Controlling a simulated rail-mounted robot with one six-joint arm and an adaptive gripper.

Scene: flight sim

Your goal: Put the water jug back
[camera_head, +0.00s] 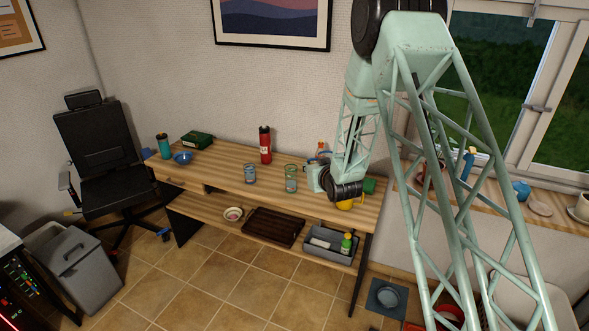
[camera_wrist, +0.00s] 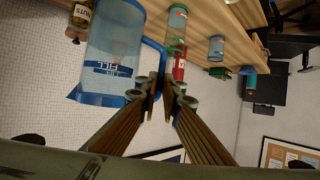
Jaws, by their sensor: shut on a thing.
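The water jug is clear with a blue tint and a fill-line label; in the wrist view the jug (camera_wrist: 112,45) is large at the upper left, its blue handle towards my fingers. In the head view the jug (camera_head: 313,175) is at the right part of the desk, partly hidden by my arm. My gripper (camera_wrist: 161,88) is shut on the jug's handle, with both fingertips together there. In the head view my gripper is mostly hidden by my wrist. I cannot tell whether the jug's base touches the desk.
The wooden desk (camera_head: 218,176) holds two glasses (camera_head: 250,174) (camera_head: 291,178), a red bottle (camera_head: 265,145), a blue bowl (camera_head: 183,158) and a nuts jar (camera_wrist: 82,12). A yellow item (camera_head: 345,204) is close by my wrist. A grey bin (camera_head: 325,247) and dark tray (camera_head: 273,227) are on the lower shelf.

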